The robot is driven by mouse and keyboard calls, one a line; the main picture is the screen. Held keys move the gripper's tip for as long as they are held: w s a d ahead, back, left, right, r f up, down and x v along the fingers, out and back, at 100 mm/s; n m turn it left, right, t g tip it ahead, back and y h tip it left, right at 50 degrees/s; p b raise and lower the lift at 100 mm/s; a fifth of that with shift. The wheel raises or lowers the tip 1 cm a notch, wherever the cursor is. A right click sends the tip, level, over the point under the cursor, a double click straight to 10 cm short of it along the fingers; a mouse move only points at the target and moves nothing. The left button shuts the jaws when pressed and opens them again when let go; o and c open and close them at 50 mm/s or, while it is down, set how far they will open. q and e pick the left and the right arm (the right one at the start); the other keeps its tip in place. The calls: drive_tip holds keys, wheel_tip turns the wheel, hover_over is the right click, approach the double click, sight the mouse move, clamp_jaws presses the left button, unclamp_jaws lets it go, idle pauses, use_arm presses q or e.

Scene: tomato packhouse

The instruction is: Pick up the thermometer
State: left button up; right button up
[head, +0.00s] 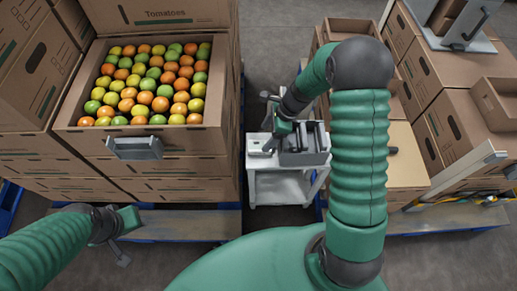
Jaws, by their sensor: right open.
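I cannot clearly make out a thermometer. A small pale device (258,145) lies on the left of the small white cart's top (256,162) and may be it. Beside it on the cart stands a grey bin (305,158) with dark upright items in it, too small to name. My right gripper (267,122) is open above the cart's left side, close to the pale device, with nothing seen between its fingers. My wrist hides part of the cart. My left gripper (122,242) hangs low at the left, away from the cart; its fingers are too unclear to read.
A large carton of tomatoes (215,100) stands left of the cart on stacked boxes, with a grey label holder (135,147) on its front. Stacked cartons (455,120) stand at the right. Blue pallets (180,224) edge the floor. A narrow floor strip behind the cart is clear.

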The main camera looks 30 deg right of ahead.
sight(260, 145)
drive_tip(key=shift+d+f, duration=0.1)
drive_tip(key=shift+f, duration=0.3)
drive_tip(key=x, duration=0.1)
drive_tip(key=b+x, duration=0.1)
drive_tip(key=x, duration=0.1)
drive_tip(key=b+x, duration=0.1)
drive_tip(key=x, duration=0.1)
drive_tip(key=shift+s+a, duration=0.2)
drive_tip(key=shift+a, duration=0.05)
drive_tip(key=shift+r, duration=0.2)
drive_tip(key=shift+d, duration=0.1)
drive_tip(key=shift+f, duration=0.1)
drive_tip(key=shift+c, duration=0.4)
drive_tip(key=c, duration=1.5)
